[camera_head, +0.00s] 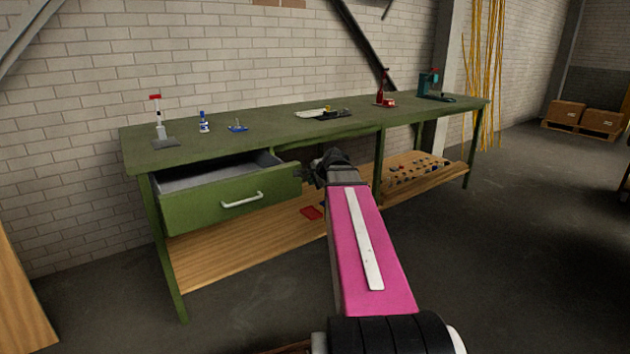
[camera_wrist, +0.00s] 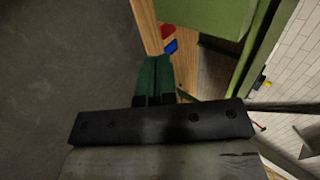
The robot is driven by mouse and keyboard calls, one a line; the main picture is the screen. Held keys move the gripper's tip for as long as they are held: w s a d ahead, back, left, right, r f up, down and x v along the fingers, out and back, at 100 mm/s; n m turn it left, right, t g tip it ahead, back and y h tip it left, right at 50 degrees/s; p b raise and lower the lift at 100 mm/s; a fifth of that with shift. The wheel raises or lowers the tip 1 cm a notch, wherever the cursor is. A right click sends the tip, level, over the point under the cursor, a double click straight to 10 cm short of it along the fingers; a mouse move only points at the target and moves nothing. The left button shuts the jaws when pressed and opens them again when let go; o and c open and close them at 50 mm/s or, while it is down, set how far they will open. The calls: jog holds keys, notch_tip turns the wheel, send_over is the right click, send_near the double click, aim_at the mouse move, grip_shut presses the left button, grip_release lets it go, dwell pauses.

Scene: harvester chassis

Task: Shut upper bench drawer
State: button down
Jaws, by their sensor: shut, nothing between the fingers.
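The upper bench drawer (camera_head: 225,206) is a green drawer with a white handle (camera_head: 242,200). It stands pulled out of the green bench (camera_head: 300,127) at its left end, and its grey inside shows. My gripper (camera_head: 306,174) is at the right end of the drawer front, in front of the bench; whether it touches the drawer cannot be told. In the wrist view my gripper's two green fingers (camera_wrist: 154,62) are together with nothing between them. A green panel, likely the drawer (camera_wrist: 210,18), shows at the top of the wrist view, beyond the fingertips.
Small tools stand on the bench top, including a red one (camera_head: 385,92). Bench legs (camera_head: 168,250) stand at the front. Open grey floor lies before the bench.

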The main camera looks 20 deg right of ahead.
aim_at(269, 162)
jog(key=x, duration=0.2)
jog(key=r+x, duration=0.1)
jog(key=x, duration=0.2)
jog(key=w+x, duration=0.1)
jog(key=x, duration=0.2)
jog(key=shift+w+a, duration=0.2)
jog(key=shift+w, duration=0.1)
jog(key=shift+w+a+r, duration=0.1)
jog(key=shift+w+a, duration=0.1)
jog(key=shift+w, duration=0.4)
jog(key=shift+w, duration=0.1)
jog(key=w+a, duration=0.2)
jog(key=w, duration=0.7)
jog(key=w+a, duration=0.3)
jog(key=w, duration=0.5)
jog(key=w+a, duration=0.2)
jog(key=w, duration=0.7)
jog(key=shift+w+a, duration=0.35)
jog(key=shift+a, duration=0.05)
jog(key=shift+w, duration=0.15)
